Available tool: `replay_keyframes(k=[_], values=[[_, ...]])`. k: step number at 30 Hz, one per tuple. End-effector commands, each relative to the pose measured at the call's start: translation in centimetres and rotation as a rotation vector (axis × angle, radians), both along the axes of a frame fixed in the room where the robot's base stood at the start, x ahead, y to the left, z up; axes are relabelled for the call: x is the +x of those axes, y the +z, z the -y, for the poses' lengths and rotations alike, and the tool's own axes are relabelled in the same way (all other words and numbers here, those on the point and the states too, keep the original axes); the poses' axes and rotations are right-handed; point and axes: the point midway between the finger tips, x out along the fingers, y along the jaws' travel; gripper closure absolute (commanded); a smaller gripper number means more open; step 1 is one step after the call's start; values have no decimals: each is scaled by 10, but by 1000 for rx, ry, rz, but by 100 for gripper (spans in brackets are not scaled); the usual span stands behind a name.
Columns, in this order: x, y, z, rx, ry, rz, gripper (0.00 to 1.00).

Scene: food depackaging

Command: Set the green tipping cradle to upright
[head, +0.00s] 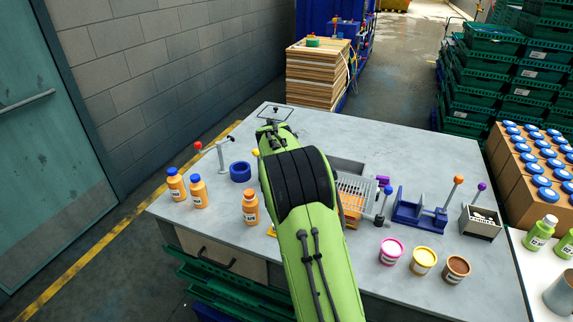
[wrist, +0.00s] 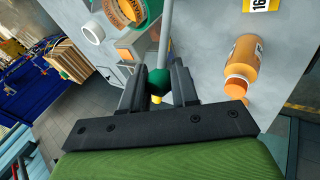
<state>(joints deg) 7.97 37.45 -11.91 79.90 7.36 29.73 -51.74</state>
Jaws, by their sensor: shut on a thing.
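In the wrist view the green ball knob (wrist: 158,82) sits between the two fingers of my gripper (wrist: 159,88), which is shut on it. A grey rod (wrist: 166,35) runs from the knob toward the top of the picture. A green curved part (wrist: 147,14), which looks like the green tipping cradle, shows at the top edge with an orange labelled item (wrist: 122,12) in or against it. The cradle is cut off by the frame, so I cannot tell its tilt. In the head view my own arm hides the cradle and the gripper.
An orange bottle (wrist: 245,60) stands near my gripper. In the head view, a red-knobbed grey stand (head: 219,153), a blue ring (head: 240,172), a white basket (head: 355,190) and a blue cradle (head: 418,214) share the grey table (head: 330,285). Several tubs line its front.

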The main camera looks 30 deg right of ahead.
Motion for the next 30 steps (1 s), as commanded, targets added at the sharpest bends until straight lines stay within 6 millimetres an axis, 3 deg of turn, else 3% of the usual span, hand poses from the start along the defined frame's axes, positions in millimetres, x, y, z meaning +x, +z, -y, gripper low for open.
replay_keyframes(k=[14,15,19,27,30], values=[[0,-2,-1,-5,1,-8,100],[0,-2,-1,-5,1,-8,66],[0,-2,-1,-5,1,-8,48],[0,0,-1,-5,1,-6,48],[-4,9,-5,-5,1,-4,48]])
